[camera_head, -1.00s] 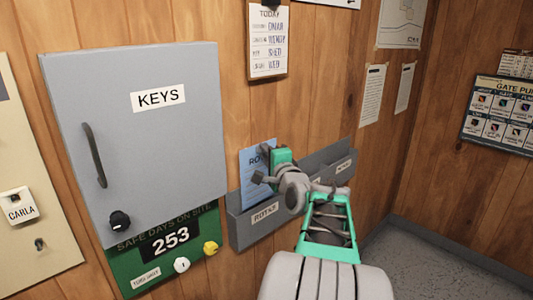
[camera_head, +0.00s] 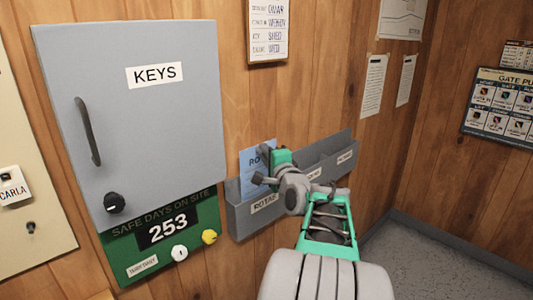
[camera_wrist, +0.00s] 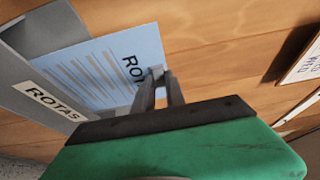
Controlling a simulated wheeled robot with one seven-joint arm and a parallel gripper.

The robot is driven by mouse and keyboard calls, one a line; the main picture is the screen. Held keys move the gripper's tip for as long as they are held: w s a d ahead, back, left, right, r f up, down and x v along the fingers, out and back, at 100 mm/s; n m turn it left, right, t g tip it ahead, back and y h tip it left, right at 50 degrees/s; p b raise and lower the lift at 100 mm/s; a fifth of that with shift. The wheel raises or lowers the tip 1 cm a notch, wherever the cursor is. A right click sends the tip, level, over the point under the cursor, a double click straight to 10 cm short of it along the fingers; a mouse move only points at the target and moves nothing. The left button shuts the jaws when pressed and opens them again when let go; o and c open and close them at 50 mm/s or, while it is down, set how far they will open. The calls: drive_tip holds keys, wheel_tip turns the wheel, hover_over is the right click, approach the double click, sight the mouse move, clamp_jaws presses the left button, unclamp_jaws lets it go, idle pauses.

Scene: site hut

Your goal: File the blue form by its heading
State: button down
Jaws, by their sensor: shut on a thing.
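The blue form (camera_head: 256,171) stands upright in the left pocket of the grey wall rack (camera_head: 240,220), its lower part inside the pocket. That pocket's label (camera_head: 264,203) reads ROTAS. My gripper (camera_head: 270,170) is at the form's upper right side and hides part of its heading in the head view. In the wrist view the blue form (camera_wrist: 100,65) shows a heading starting "RO", and my gripper's fingertips (camera_wrist: 158,76) are shut on its edge beside the heading. The ROTAS label (camera_wrist: 57,102) shows there on the pocket front.
A grey key cabinet (camera_head: 135,110) and a green safe-days board (camera_head: 140,250) with knobs are left of the rack. The rack's other pockets (camera_head: 335,148) extend right, their labels partly hidden by my arm. Notices hang on the wall above.

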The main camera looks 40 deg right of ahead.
drive_tip(key=shift+f+b, duration=0.35)
drive_tip(key=shift+f, duration=0.3)
drive_tip(key=shift+f+b, duration=1.4)
drive_tip(key=shift+f, duration=0.2)
drive_tip(key=shift+r, duration=0.1)
drive_tip(key=c, duration=1.3)
unclamp_jaws()
approach(261, 161)
drive_tip(key=shift+b+v, duration=0.3)
drive_tip(key=shift+v, duration=0.55)
